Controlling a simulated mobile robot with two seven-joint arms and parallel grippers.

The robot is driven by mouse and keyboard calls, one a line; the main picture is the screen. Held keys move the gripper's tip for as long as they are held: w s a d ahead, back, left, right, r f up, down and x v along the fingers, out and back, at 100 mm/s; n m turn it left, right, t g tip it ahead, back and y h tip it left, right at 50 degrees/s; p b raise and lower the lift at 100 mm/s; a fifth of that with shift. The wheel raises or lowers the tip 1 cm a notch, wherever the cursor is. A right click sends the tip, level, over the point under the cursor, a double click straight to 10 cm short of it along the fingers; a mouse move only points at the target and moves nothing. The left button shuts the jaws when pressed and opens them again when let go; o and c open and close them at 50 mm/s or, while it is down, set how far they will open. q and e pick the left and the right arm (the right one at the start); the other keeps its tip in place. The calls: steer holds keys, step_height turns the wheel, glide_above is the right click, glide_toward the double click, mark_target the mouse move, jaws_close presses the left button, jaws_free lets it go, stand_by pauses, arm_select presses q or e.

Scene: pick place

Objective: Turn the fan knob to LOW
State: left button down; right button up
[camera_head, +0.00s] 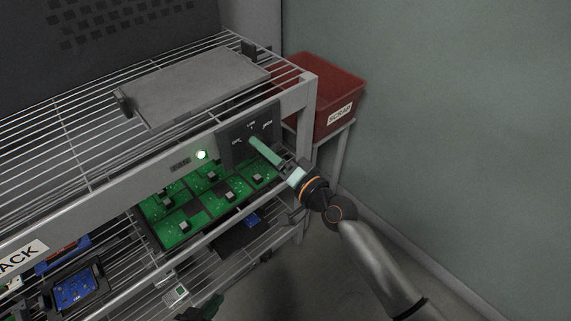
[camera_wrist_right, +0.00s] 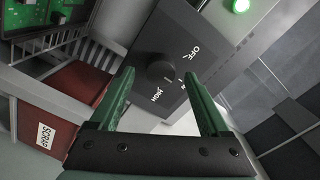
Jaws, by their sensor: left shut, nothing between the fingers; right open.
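The fan control panel (camera_head: 233,149) is a dark grey plate on the rack's front rail. In the right wrist view, its dark round knob (camera_wrist_right: 159,70) lies between the fingertips of my right gripper (camera_wrist_right: 160,76). OFF and HIGH show in white beside the knob; LOW cannot be read there. Which way the knob points is unclear. In the head view, my right gripper (camera_head: 252,142) reaches the panel and hides the knob. Its green fingers are open, and contact with the knob cannot be told. My left gripper (camera_head: 211,306) is low at the bottom edge, partly in shadow, shut and empty.
A lit green lamp (camera_head: 201,155) is left of the panel. Green circuit boards (camera_head: 183,228) lie on the shelf below. A grey flat box (camera_head: 190,85) is on the wire top shelf. A red SCRAP bin (camera_head: 338,88) stands right of the rack, near the wall.

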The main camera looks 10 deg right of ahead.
arm_select(q)
steer(key=shift+w+r, duration=0.15)
steer(key=shift+w, duration=0.1)
arm_select(e)
steer(key=v, duration=1.1)
steer(key=shift+s, duration=0.15)
steer(key=s+d+f+n+g+h, duration=0.35)
steer(key=s+f, duration=0.35)
steer(key=f, duration=0.3)
steer(key=s+d+f+n+g+h, duration=0.2)
steer(key=s+f+n+h, duration=0.15)
steer(key=s+f, duration=0.55)
arm_select(q)
steer(key=s+a+r+y+p, duration=0.1)
steer(key=s+a+r+p, duration=0.1)
steer(key=r+p, duration=0.7)
steer(key=a+p, duration=0.1)
steer(key=p, duration=0.2)
steer(key=shift+a+n, duration=0.3)
steer(key=shift+a, duration=0.05)
arm_select(e)
steer(key=s+d+r+h, duration=0.1)
steer(key=d+r, duration=0.2)
steer(key=r, duration=0.4)
steer(key=shift+d+r, duration=0.35)
steer(key=shift+r, duration=0.05)
